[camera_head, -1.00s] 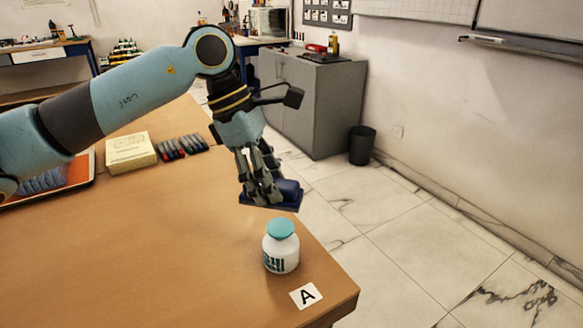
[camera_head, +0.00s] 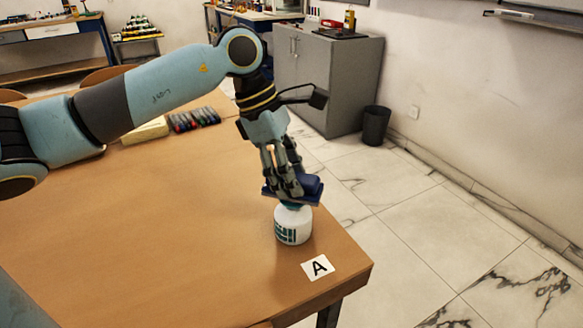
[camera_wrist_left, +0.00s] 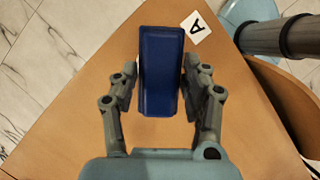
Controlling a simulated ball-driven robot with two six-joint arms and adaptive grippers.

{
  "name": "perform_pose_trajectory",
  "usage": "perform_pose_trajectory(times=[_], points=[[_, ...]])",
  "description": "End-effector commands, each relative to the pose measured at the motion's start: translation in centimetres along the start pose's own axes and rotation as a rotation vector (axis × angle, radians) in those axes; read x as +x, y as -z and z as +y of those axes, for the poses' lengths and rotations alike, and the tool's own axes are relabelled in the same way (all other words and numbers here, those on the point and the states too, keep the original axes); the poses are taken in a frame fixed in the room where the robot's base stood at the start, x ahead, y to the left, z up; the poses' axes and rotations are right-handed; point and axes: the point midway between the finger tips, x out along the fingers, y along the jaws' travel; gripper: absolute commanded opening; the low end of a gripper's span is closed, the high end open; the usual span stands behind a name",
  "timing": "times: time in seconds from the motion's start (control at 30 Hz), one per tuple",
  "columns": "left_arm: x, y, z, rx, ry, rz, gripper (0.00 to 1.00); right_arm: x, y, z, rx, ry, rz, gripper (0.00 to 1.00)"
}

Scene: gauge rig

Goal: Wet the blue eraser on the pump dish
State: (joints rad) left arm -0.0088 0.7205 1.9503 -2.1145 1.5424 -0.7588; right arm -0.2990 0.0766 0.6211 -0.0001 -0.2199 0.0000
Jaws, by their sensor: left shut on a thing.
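The blue eraser (camera_head: 309,188) is held in my left gripper (camera_head: 284,192), which is shut on it. In the left wrist view the eraser (camera_wrist_left: 160,72) lies between the two fingers of the left gripper (camera_wrist_left: 158,88). The pump bottle (camera_head: 293,226) is white with teal markings and stands upright near the table corner. The eraser is right over the bottle's top and hides most of its teal dish. I cannot tell whether the eraser touches or presses the dish. My right gripper is not in view.
A card marked A (camera_head: 318,267) lies on the wooden table (camera_head: 150,225) in front of the bottle. Several markers (camera_head: 195,119) and a pale yellow box (camera_head: 146,130) are farther back. The table edge is close on the right.

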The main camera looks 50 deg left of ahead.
Motion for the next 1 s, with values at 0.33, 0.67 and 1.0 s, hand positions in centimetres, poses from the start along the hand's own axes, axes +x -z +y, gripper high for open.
perform_pose_trajectory(times=[0.33,0.67,1.0], points=[[-0.03,-0.02,0.01,0.0,0.0,0.0,0.21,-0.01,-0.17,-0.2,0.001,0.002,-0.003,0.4],[0.2,0.08,0.01,0.0,0.0,0.0,0.21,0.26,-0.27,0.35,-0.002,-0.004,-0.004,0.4],[0.54,0.22,0.02,0.0,0.0,0.0,0.21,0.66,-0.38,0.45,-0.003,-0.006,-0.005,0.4]])
